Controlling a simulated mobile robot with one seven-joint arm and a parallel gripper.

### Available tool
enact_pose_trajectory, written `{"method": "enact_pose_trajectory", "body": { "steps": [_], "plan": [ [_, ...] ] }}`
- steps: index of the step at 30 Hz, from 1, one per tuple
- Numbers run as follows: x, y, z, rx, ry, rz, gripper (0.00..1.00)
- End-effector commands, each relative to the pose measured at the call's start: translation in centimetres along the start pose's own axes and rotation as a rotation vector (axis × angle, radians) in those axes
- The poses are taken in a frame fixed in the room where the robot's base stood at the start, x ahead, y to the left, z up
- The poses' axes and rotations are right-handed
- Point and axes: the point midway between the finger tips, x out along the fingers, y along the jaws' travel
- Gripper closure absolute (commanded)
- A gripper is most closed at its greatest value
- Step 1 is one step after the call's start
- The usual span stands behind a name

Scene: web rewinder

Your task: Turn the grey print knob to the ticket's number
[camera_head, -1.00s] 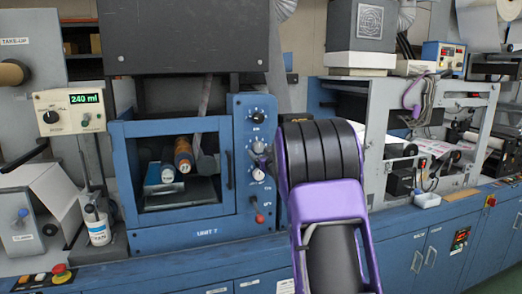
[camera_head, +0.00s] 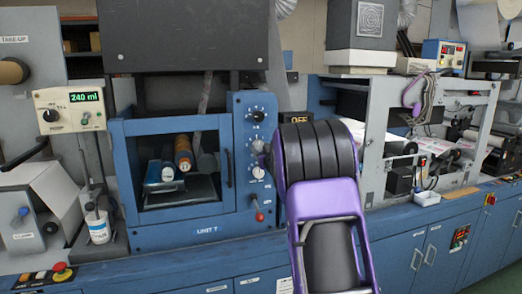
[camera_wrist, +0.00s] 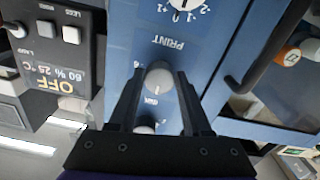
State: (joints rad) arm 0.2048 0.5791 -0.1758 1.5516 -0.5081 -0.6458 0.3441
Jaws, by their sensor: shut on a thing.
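The grey print knob (camera_wrist: 158,77) sits on the blue panel below the upside-down PRINT label in the wrist view. A light pointer line shows on its face. My gripper (camera_wrist: 158,82) is shut on it, with one dark finger on each side. In the head view my purple and black arm reaches the blue panel (camera_head: 256,205), and the gripped knob is hidden or too small to make out. The scale marks by the knob are mostly covered by the fingers. I cannot make out a ticket with a readable number.
Another knob (camera_wrist: 145,126) lies between the fingers, nearer the gripper's palm. A white dial (camera_wrist: 185,5) is at the wrist view's top edge. A dark control box (camera_wrist: 60,45) reading OFF stands left, and a door handle (camera_wrist: 262,50) right. A red-knobbed lever (camera_head: 259,217) sits low on the panel.

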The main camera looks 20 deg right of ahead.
Motion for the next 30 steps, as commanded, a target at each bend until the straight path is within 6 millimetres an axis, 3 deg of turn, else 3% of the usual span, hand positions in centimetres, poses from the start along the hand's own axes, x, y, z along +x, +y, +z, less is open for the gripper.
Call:
{"method": "enact_pose_trajectory", "body": {
  "steps": [10,30],
  "plan": [
    [0.00,-0.02,0.35,-0.098,0.001,0.000,1.00],
    [-0.01,0.18,0.16,-0.584,0.000,0.000,1.00]
  ]
}}
